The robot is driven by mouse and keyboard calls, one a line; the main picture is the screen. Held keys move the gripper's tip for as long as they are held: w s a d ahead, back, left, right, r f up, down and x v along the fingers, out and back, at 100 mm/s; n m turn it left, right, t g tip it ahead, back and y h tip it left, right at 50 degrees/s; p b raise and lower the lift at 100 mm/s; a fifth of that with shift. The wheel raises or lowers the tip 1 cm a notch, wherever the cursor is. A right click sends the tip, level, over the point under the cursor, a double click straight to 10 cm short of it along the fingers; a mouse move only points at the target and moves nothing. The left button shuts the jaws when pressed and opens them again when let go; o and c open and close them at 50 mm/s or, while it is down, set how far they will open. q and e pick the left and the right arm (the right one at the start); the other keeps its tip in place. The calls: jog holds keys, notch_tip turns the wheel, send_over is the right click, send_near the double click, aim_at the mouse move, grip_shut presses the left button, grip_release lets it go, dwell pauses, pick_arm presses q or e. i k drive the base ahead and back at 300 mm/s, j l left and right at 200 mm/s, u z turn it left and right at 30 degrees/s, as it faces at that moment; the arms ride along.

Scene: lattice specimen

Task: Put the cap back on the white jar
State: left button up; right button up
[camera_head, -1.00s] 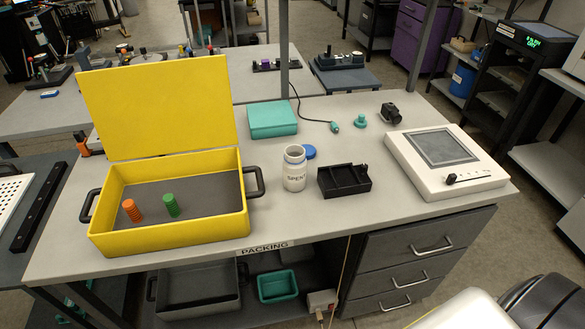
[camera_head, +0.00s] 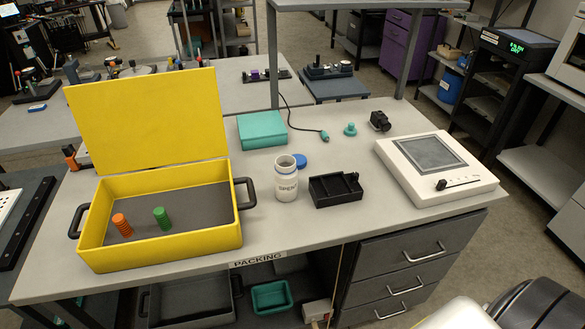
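The white jar (camera_head: 286,183) stands upright and open on the packing table, with a label on its front and its mouth facing up. Neither of my grippers shows in the head view.
A yellow case (camera_head: 160,252) with its lid up stands left of the jar, holding an orange and a green ribbed piece. A black tray (camera_head: 336,188) is close on the jar's right. A teal box (camera_head: 262,130) lies behind; a white device (camera_head: 436,167) stands at right.

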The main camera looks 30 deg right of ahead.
aim_at(285, 171)
jog(key=l+u, duration=0.3)
jog(key=l, duration=0.45)
jog(key=k+l+u, duration=0.1)
jog(key=l+u, duration=0.2)
jog(key=l, duration=0.5)
